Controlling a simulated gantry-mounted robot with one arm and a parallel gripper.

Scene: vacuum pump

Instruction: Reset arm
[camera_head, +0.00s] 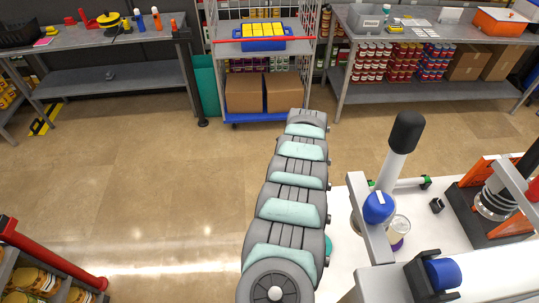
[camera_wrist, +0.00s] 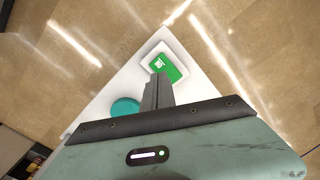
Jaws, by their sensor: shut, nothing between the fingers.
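My gripper (camera_wrist: 158,82) shows in the wrist view with its two fingers together and nothing between them. It points down over a corner of a white table. My arm, grey and teal, crosses the middle of the head view; the gripper cannot be made out there. The pump setup stands on the white table (camera_head: 345,205) at right in the head view. It has a white cylinder with a black top (camera_head: 405,135), a blue ball-shaped part (camera_head: 378,207) and a grey upright frame (camera_head: 372,230). A clear cup-like piece with a purple base (camera_head: 399,232) stands beside the frame.
In the wrist view a green-and-white square item (camera_wrist: 167,64) and a teal disc (camera_wrist: 125,108) lie near the fingers. A cart with a blue bin of yellow items (camera_head: 263,37) and workbenches line the back. A red-railed shelf (camera_head: 50,258) is lower left. The floor between is clear.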

